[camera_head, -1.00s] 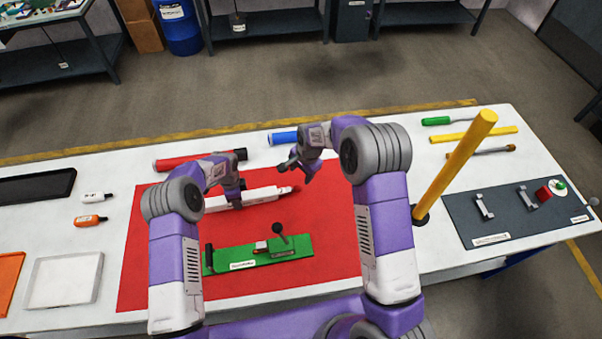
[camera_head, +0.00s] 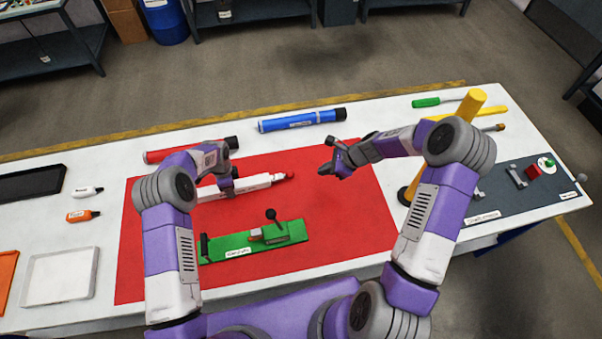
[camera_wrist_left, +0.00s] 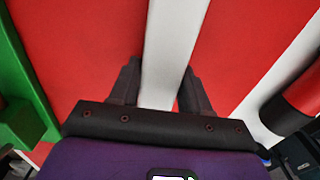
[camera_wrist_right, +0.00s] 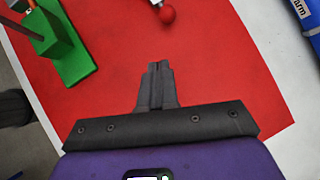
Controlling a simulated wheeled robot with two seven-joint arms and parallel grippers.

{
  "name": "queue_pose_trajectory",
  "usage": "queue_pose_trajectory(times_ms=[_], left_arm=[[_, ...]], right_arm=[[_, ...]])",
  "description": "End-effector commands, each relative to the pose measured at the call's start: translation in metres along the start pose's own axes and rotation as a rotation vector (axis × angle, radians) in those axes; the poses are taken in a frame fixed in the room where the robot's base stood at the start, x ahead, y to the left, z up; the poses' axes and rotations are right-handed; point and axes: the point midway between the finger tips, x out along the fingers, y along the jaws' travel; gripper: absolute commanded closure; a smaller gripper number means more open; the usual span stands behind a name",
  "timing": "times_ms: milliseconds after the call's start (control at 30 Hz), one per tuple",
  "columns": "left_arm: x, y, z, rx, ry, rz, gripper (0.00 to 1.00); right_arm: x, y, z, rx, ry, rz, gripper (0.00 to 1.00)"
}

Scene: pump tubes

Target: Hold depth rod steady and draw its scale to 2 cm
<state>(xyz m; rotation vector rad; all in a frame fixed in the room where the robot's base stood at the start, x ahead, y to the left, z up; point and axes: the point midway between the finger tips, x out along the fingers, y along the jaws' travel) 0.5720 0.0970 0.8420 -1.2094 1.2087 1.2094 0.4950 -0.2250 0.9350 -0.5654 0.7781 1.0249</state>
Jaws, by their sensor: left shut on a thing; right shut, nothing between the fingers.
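The white depth rod (camera_head: 255,182) lies on the red mat (camera_head: 345,230), with a red knob (camera_head: 291,176) at its right end. My left gripper (camera_head: 228,190) is shut on the rod's white body, left of its middle. In the left wrist view the rod (camera_wrist_left: 176,45) runs between the two fingers (camera_wrist_left: 160,88). My right gripper (camera_head: 325,170) is shut and empty, to the right of the knob and apart from it. In the right wrist view its fingers (camera_wrist_right: 158,72) are together over bare mat, and the red knob (camera_wrist_right: 167,14) shows at the top. The scale marks are too small to read.
A green fixture (camera_head: 240,247) with a black knob stands in front of the rod. Behind it lie a red tube (camera_head: 165,155) and a blue tube (camera_head: 300,121). A yellow post (camera_head: 470,104) stands at right, partly behind my right arm. The mat's right part is clear.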

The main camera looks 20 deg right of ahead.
Motion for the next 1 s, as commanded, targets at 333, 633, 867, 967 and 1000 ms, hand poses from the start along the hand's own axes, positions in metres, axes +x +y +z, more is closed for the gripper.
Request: queue_pose_trajectory(times_ms=[333, 633, 867, 967, 1000], left_arm=[[-0.001, 0.000, 0.000, 0.000, 0.000, 0.000, 0.98], [-0.001, 0.000, 0.000, 0.000, 0.000, -0.001, 0.98], [-0.001, -0.001, 0.000, 0.000, 0.000, -0.001, 0.98], [-0.001, 0.000, 0.000, 0.000, 0.000, -0.001, 0.98], [-0.001, 0.000, 0.000, 0.000, 0.000, -0.001, 0.98]], right_arm=[[-0.009, -0.003, -0.014, 0.160, -0.061, -0.051, 1.00], [0.045, -0.005, -0.010, 0.159, -0.062, -0.048, 1.00], [0.090, -0.008, -0.006, 0.156, -0.061, -0.049, 1.00], [0.101, -0.011, 0.006, 0.154, -0.061, -0.050, 1.00], [0.104, -0.012, 0.009, 0.155, -0.060, -0.051, 1.00]])
